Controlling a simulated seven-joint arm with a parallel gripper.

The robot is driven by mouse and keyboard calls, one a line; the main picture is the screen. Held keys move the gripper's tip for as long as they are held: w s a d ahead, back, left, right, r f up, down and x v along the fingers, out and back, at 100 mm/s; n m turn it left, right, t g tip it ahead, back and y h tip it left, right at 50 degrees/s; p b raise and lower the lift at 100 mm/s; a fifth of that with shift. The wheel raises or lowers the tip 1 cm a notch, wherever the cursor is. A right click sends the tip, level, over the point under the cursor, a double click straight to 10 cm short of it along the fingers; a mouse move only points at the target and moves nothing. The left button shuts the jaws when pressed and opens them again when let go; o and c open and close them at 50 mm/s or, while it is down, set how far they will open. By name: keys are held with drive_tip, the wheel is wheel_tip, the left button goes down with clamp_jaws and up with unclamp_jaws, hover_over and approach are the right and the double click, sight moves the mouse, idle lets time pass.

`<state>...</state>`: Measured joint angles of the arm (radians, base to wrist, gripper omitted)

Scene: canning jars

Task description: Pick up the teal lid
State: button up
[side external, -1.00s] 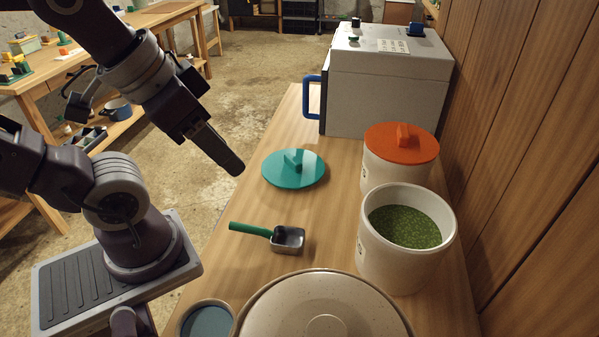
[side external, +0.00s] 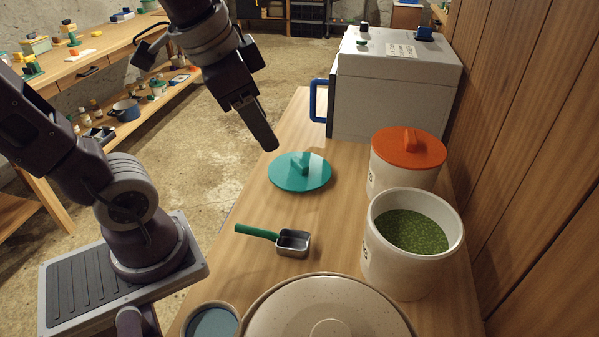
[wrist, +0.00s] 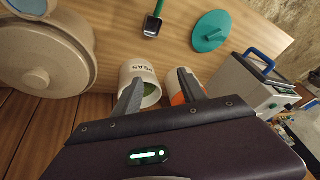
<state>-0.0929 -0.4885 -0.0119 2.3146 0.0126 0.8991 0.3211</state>
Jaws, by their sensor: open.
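The teal lid (side external: 299,173) is a flat disc with a raised bar handle. It lies on the wooden table, handle up, in front of the white machine. In the wrist view the teal lid (wrist: 211,31) shows at the top, right of centre, clear of my fingers. My gripper (side external: 272,146) is above and just left of the lid in the side view, and does not touch it. In the wrist view my gripper (wrist: 158,84) shows two fingers spread apart, with nothing held between them.
A jar with an orange lid (side external: 409,147) and an open jar of green peas (side external: 385,258) stand right of the teal lid. A green-handled scoop (side external: 293,243) lies nearer. A large lidded pot (side external: 275,305) is at the front. The white machine (side external: 391,95) stands behind.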

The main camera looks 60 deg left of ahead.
drive_tip(key=w+a+f+m+g, duration=0.2)
drive_tip(key=w+a+m, duration=0.35)
drive_tip(key=w, duration=0.65)
drive_tip(key=m+g, duration=0.3)
drive_tip(key=m, duration=0.7)
hover_over(300, 161)
drive_tip(key=shift+n+h, duration=0.25)
drive_tip(key=shift+h, duration=0.05)
drive_tip(key=f, duration=2.3)
drive_tip(key=shift+w+a, duration=0.1)
drive_tip(key=shift+w, duration=0.1)
drive_tip(key=f, duration=0.7)
drive_tip(key=shift+s, duration=0.3)
clamp_jaws()
